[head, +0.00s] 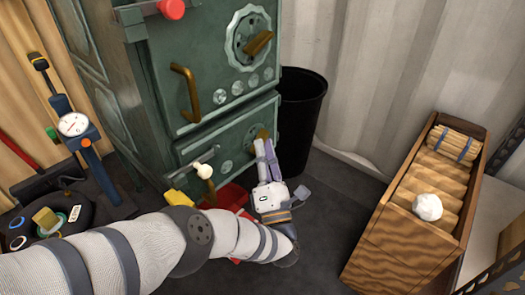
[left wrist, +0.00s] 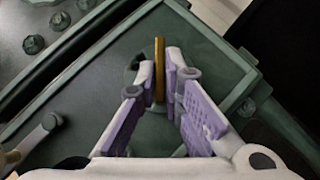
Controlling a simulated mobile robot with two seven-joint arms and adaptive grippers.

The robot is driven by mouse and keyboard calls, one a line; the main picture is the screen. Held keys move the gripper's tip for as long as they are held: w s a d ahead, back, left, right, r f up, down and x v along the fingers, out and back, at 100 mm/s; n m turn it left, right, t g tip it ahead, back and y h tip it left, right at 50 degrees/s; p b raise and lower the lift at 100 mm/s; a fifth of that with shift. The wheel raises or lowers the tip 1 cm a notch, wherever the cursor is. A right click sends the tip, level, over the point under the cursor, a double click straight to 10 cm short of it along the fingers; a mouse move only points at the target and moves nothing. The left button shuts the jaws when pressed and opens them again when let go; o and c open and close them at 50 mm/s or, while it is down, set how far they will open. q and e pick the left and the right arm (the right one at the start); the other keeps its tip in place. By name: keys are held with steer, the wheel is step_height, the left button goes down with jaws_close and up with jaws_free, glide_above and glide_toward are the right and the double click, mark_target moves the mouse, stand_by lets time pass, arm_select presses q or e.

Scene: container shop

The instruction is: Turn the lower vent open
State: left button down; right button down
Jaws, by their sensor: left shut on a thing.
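The lower vent (head: 256,140) is a round dial with a brass handle on the lower door of the green stove (head: 190,85). My left gripper (head: 266,147) reaches the lower door, and its fingers are closed around the brass handle. In the left wrist view the brass handle (left wrist: 159,68) stands between the two purple-padded fingers of the gripper (left wrist: 166,85). The fingers and handle hide part of the vent plate. An upper vent (head: 250,38) with its own brass handle is on the door above. My right gripper is not in view.
A black bin (head: 300,112) stands right of the stove. A wooden crate (head: 400,235) with a white ball (head: 427,207) is at the right. A red object (head: 232,198) lies below the stove. A pressure gauge (head: 74,125) and tools are at the left.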

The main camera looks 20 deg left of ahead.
arm_select(q)
steer(key=c, duration=1.7)
jaws_free()
steer(key=shift+r, duration=0.1)
steer(key=v, duration=1.2)
steer(key=shift+a, duration=0.1)
